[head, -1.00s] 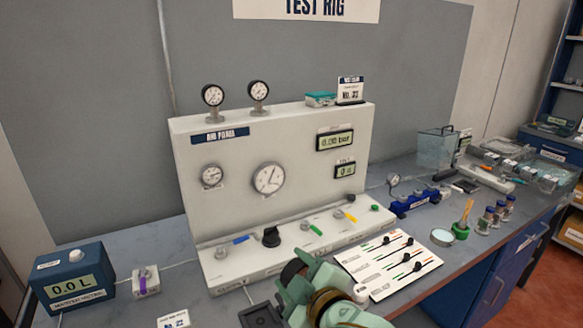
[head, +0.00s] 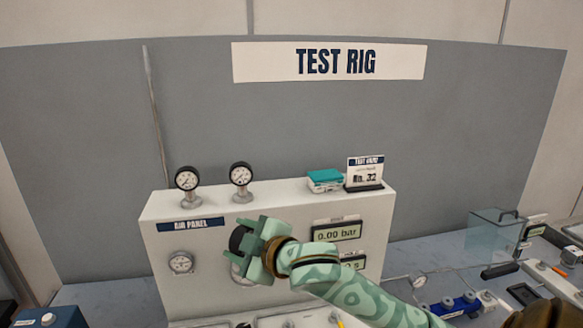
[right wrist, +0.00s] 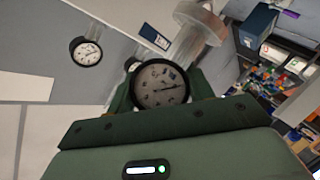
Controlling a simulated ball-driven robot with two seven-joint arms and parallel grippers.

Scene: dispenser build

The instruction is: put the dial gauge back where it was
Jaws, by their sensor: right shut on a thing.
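My right gripper (head: 252,245) is in front of the white panel (head: 205,215) and is shut on a dial gauge. The gauge's dark round body (head: 237,239) shows at the fingertips in the head view. In the right wrist view the gauge (right wrist: 161,85) has a pale face, a black rim and a needle, and sits between the fingers. The gripper and gauge cover most of the panel's large round gauge (head: 238,272). Whether the held gauge touches the panel cannot be told. My left gripper is not in view.
Two black-rimmed gauges, a left one (head: 187,179) and a right one (head: 241,175), stand on the panel's top edge. A teal-lidded box (head: 325,180) and a sign card (head: 365,171) stand farther right. A clear tank (head: 495,235) stands on the bench at right.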

